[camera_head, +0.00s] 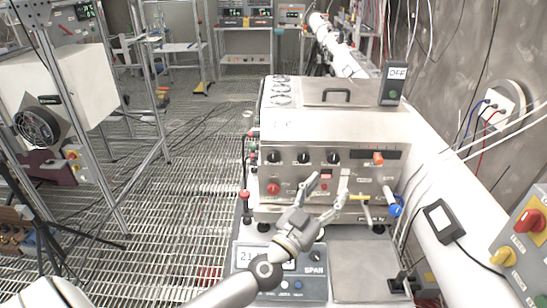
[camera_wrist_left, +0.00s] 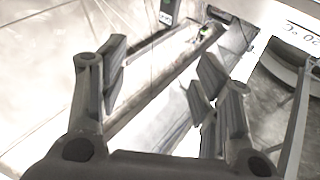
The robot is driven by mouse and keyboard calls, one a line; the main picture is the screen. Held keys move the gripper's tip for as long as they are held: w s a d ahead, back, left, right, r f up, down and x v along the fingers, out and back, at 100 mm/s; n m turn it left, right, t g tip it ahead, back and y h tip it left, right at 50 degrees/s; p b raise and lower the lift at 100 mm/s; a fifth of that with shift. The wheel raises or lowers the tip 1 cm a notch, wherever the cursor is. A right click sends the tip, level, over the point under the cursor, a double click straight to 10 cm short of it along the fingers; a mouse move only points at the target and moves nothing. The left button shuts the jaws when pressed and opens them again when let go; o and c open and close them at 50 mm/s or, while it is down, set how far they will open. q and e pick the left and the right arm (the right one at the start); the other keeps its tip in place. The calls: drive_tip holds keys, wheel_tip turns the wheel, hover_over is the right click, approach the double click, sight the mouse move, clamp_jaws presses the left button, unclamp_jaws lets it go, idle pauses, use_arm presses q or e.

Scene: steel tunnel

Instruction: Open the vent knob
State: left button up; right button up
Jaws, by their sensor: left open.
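The steel machine (camera_head: 310,215) has a front panel with several black knobs (camera_head: 304,158), a red knob (camera_head: 273,188), a yellow-tipped lever (camera_head: 360,198) and a blue knob (camera_head: 397,207) at its right side. The labels are too small to read, so I cannot tell which control is the vent knob. My left gripper (camera_head: 327,195) is open in front of the panel's middle, below the black knobs, with nothing between its fingers. In the left wrist view its open fingers (camera_wrist_left: 162,82) show over bright, blurred surfaces. My right gripper is not in view.
A scale with a display (camera_head: 247,257) and a flat plate (camera_head: 370,268) lie in front of the machine. A wall with cables and a socket box (camera_head: 490,107) closes off the right. An open grated floor (camera_head: 180,190) lies to the left.

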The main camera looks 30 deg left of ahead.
use_arm(q)
drive_tip(key=w+a+f+n+g+y, duration=0.2)
drive_tip(key=w+a+n+y, duration=0.15)
drive_tip(key=a+y, duration=0.5)
drive_tip(key=n+g+y, duration=0.3)
drive_tip(key=g, duration=0.1)
approach(273, 158)
drive_tip(key=p+x, duration=0.1)
drive_tip(key=x, duration=0.9)
drive_tip(key=shift+w+a+r, duration=0.1)
drive_tip(key=shift+w, duration=0.15)
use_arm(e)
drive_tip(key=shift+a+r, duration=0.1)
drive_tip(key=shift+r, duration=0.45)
use_arm(q)
drive_tip(key=c, duration=1)
drive_tip(key=shift+c, duration=0.2)
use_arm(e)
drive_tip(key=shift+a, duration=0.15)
